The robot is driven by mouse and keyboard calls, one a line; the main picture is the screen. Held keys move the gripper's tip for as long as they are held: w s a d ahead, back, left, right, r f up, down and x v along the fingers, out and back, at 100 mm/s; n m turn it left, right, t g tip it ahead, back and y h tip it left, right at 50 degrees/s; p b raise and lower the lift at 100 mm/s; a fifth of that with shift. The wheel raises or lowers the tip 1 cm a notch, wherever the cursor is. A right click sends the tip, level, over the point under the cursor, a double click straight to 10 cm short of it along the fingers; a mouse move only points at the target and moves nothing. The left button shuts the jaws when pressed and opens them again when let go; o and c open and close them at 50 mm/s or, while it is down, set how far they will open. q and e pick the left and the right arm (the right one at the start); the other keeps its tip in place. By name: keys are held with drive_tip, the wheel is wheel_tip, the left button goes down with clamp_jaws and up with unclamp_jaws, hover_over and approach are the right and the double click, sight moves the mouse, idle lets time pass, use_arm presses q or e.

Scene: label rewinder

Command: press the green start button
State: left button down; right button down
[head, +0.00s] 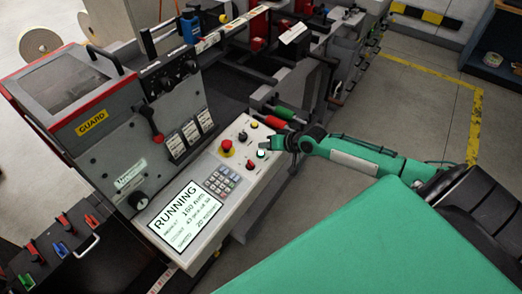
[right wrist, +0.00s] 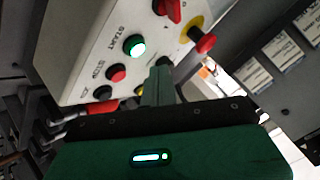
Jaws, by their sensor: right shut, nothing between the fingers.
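The green start button (right wrist: 134,46) glows brightly on the pale control panel, beside the word START, in the right wrist view. In the head view a bright lit spot (head: 261,153) shows at my right gripper's tip. My right gripper (head: 270,147) is shut and empty over the panel's right side. In the right wrist view its closed fingertips (right wrist: 160,66) appear beside the green button, apart from it in the picture; their height above the panel is unclear. The panel's screen (head: 186,216) reads RUNNING. My left gripper is not in view.
A red button (right wrist: 116,73) marked STOP is close to the start button. A red mushroom knob on a yellow ring (head: 227,148) and a keypad (head: 222,182) are on the panel. Red and green handled rods (head: 280,113) stick out just behind my right gripper.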

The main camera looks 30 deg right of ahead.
drive_tip(key=r, duration=0.1)
drive_tip(key=r+p, duration=0.2)
drive_tip(key=shift+s+d+r, duration=0.1)
drive_tip(key=shift+s+r, duration=0.05)
drive_tip(key=shift+s, duration=0.1)
idle(0.6)
